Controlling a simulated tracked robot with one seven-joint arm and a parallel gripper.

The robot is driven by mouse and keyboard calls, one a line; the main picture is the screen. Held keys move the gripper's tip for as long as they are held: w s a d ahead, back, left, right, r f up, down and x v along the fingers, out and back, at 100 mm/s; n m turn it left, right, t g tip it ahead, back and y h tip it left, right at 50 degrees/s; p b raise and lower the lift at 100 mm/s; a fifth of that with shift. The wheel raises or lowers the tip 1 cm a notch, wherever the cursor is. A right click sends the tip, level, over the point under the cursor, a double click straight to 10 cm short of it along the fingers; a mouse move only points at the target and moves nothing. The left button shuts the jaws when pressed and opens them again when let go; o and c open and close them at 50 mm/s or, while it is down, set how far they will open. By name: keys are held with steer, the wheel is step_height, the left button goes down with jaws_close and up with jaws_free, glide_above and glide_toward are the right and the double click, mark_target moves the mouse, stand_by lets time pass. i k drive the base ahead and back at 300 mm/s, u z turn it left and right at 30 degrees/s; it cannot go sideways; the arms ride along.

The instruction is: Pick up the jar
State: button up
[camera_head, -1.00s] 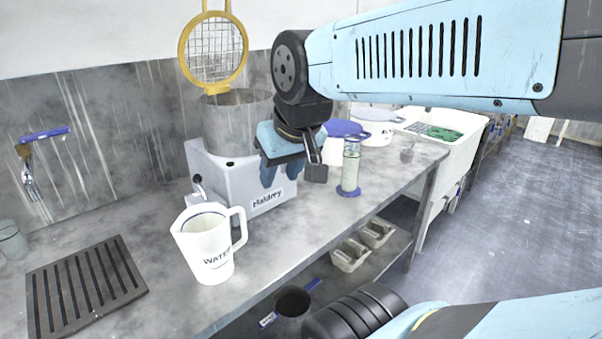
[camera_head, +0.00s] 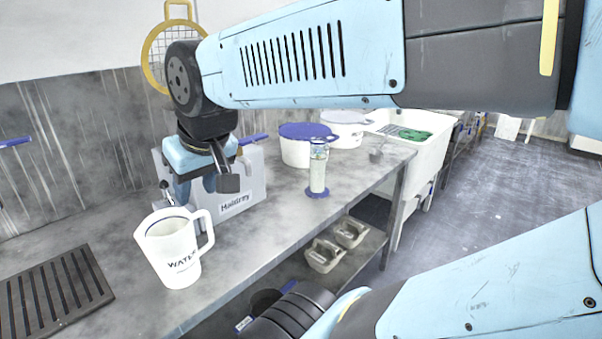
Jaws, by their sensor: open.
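A white jug (camera_head: 172,257) with a handle on its right and the word "WATER" stands upright on the grey counter. My gripper (camera_head: 206,186) is open, pointing down, above and slightly right of the jug in the picture, in front of the grey machine. It is apart from the jug, and nothing shows between its fingers. Its exact distance from the jug in depth is hard to tell.
The grey machine (camera_head: 246,190) stands behind my gripper. A dark slotted grate (camera_head: 52,290) lies left of the jug. A white pot with a blue lid (camera_head: 296,152) stands farther back. The counter (camera_head: 262,235) is bare right of the jug; a lower shelf holds trays (camera_head: 324,254).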

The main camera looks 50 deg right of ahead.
mark_target(317, 188)
steer(key=z, duration=0.05)
steer(key=k, duration=1.25)
steer(key=z, duration=1.55)
steer(key=i, duration=1.45)
steer(key=z, duration=0.05)
